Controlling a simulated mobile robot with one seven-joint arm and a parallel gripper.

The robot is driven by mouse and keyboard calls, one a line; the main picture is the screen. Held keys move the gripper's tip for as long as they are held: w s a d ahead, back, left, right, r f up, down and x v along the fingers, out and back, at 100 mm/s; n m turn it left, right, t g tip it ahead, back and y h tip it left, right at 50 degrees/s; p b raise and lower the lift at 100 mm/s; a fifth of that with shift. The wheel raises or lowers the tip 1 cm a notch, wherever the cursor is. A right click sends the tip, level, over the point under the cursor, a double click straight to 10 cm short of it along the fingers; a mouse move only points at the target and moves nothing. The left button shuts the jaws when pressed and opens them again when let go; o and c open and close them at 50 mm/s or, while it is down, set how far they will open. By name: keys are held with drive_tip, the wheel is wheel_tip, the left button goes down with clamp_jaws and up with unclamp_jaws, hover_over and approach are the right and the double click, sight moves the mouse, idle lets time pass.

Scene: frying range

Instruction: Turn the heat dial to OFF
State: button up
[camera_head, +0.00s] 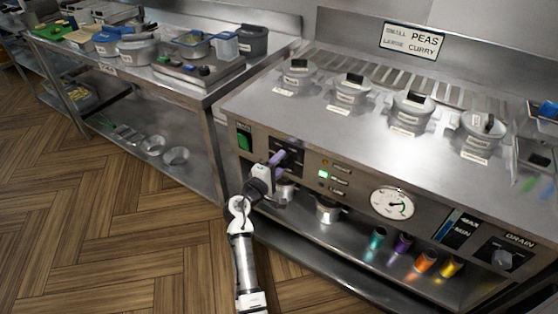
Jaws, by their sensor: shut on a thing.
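The heat dial's black plate (292,166) is at the left part of the range's front panel. The dial itself is mostly hidden by my gripper, and its lettering and pointer are too small to read. My gripper (275,160) is at this plate, coming from the lower left, and is shut on the dial. A lilac piece shows at its tip against the black plate; I cannot tell whether it is part of the dial or of a finger.
A green switch (244,139) is left of the plate; a lit green indicator (323,174) and a round gauge (393,204) are right. A drain knob (502,259) is far right. Metal pots (327,211) and coloured cups (403,243) stand on the shelf below. Floor is clear at left.

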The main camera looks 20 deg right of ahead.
drive_tip(key=shift+f+n+p, duration=0.1)
drive_tip(key=shift+n+p, duration=1.05)
drive_tip(key=shift+n, duration=1.05)
drive_tip(key=o, duration=1)
drive_tip(key=b+v, duration=0.3)
drive_tip(key=v, duration=1.1)
drive_tip(key=shift+w, duration=0.1)
